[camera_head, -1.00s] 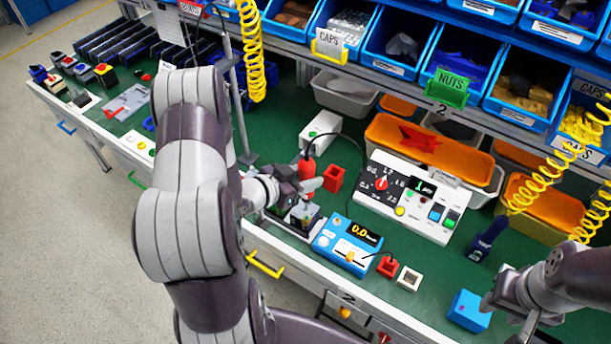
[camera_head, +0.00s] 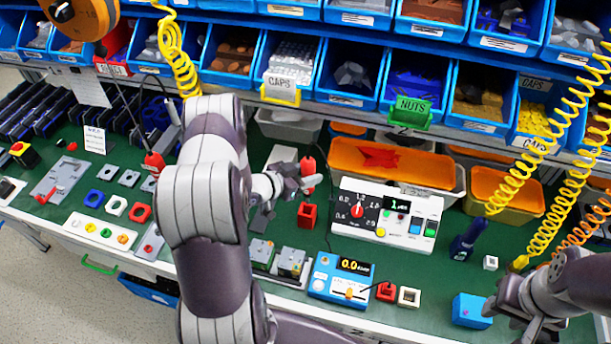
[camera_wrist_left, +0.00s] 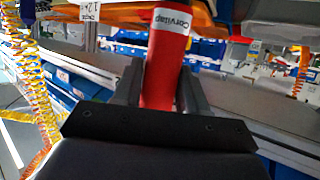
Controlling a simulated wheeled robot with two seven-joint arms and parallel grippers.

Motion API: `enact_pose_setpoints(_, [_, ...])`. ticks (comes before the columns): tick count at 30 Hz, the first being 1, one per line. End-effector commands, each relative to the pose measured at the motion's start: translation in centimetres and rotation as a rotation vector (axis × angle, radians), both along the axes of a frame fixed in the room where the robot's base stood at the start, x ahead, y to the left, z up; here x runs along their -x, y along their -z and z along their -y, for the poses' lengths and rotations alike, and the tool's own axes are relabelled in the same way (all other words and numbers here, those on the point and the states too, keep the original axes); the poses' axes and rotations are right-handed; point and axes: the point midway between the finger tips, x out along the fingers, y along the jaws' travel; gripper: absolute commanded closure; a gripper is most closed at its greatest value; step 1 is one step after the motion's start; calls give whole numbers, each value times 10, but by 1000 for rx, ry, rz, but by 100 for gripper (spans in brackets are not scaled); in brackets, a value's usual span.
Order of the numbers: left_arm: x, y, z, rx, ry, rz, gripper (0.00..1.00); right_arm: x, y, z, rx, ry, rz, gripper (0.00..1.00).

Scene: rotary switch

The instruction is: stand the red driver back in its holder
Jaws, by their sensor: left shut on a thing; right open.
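The red driver (camera_head: 308,170) is in my left gripper (camera_head: 303,183), which is shut on it and holds it roughly upright above the bench. In the left wrist view, the driver's red body (camera_wrist_left: 158,88) with a white label stands between the two fingers; its lower end is hidden. An open-topped red square holder (camera_head: 307,215) stands on the green bench, below the driver in the head view and apart from it. My right gripper (camera_head: 505,315) is open and empty beside a blue box (camera_head: 470,310) at the lower right.
A white control panel (camera_head: 388,215) with a dial stands right of the holder. A blue meter (camera_head: 341,278), a small red block (camera_head: 386,291) and a white one (camera_head: 409,297) are nearer the front edge. Orange-topped bins (camera_head: 392,164) stand behind. Yellow coiled cords (camera_head: 545,150) hang at right.

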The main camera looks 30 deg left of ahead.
Motion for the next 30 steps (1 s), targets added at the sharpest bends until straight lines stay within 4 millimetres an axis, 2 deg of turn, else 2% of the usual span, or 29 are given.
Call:
enact_pose_setpoints(15, [0,80,0,0,-1,2,100,0,68,0,0,0,0,57])
enact_pose_setpoints(18, [0,90,0,-1,0,4,100,0,77,0,0,0,0,57])
enact_pose_setpoints(30, [0,93,0,-1,0,4,100,0,79,0,0,0,0,57])
